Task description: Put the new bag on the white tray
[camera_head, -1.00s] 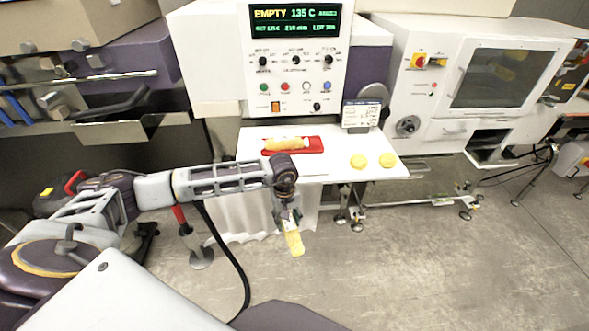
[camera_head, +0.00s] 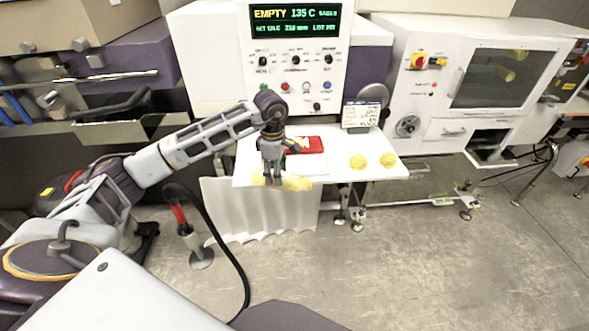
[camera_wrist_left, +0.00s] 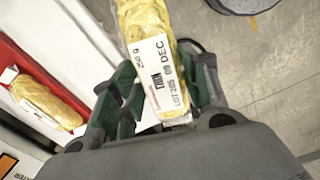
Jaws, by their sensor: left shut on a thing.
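My left gripper (camera_head: 272,178) is shut on a yellow bag (camera_head: 298,184) and holds it at the white table's front edge. In the left wrist view the gripper (camera_wrist_left: 160,100) grips the labelled end of this bag (camera_wrist_left: 148,22); its label reads "THIN", "LOT 285", "09 DEC". A red tray (camera_head: 315,145) lies farther back and holds another yellow bag (camera_wrist_left: 45,101), partly hidden behind my gripper in the head view. A flat white area (camera_head: 312,165) lies in front of the red tray; I cannot clearly tell a white tray's rim from the tabletop. My right gripper is not in view.
Two yellow round pieces (camera_head: 358,161) (camera_head: 388,160) lie on the table's right part (camera_head: 340,172). A sign card (camera_head: 361,115) stands behind them. A white control machine (camera_head: 290,75) rises behind the table. A white cabinet (camera_head: 425,110) stands to the right.

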